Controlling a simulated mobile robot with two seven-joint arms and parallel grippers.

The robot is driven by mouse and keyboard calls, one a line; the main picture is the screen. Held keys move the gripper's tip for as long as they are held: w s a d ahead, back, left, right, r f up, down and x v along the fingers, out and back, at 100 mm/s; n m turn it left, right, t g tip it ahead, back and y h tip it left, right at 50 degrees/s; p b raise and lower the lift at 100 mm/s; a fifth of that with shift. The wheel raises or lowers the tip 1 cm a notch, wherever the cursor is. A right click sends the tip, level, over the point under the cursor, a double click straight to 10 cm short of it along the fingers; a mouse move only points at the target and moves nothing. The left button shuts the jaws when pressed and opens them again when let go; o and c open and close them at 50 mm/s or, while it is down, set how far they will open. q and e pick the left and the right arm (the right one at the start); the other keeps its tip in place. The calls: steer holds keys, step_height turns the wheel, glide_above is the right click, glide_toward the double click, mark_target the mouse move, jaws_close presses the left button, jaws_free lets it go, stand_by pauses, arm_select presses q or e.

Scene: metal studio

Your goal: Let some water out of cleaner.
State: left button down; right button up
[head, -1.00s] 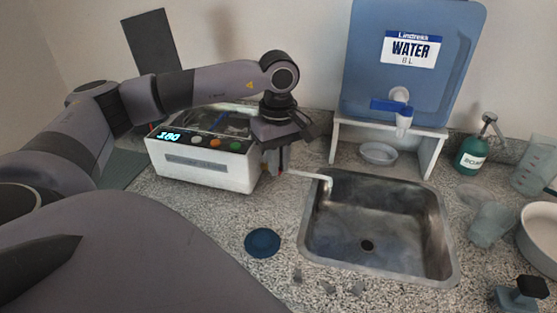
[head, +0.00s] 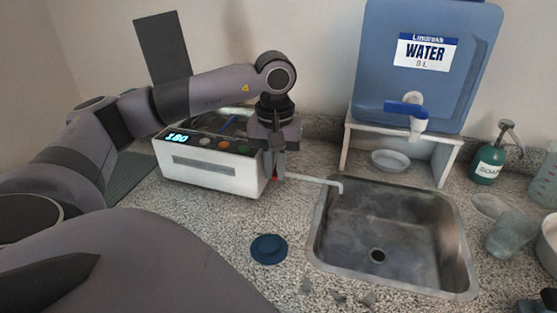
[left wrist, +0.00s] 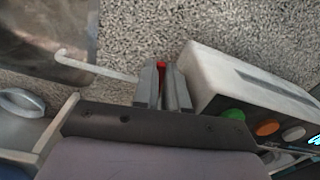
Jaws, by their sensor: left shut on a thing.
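The cleaner (head: 208,170) is a white box on the counter with a lit display and several coloured buttons. A thin white drain pipe (head: 312,180) runs from its right side to a bent end over the sink's left edge. My left gripper (head: 278,172) points down beside the cleaner's right side. In the left wrist view, its fingers (left wrist: 163,88) are shut on a small red valve handle (left wrist: 161,67) at the pipe's root, mostly hidden by the fingers. I see no water coming from the pipe end. My right gripper is not in view.
The metal sink (head: 330,262) is right of the pipe. A blue water tank (head: 385,75) with a tap stands on a white stand (head: 449,160) behind it. A blue round lid (head: 268,249) lies in front. A soap bottle (head: 487,163) is at the right.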

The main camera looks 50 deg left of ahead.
arm_select(q)
steer(key=shift+a+m, duration=0.1)
steer(key=shift+m, duration=0.2)
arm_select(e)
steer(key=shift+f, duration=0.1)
arm_select(q)
steer(key=c, duration=1.2)
jaws_free()
steer(key=shift+o, duration=0.2)
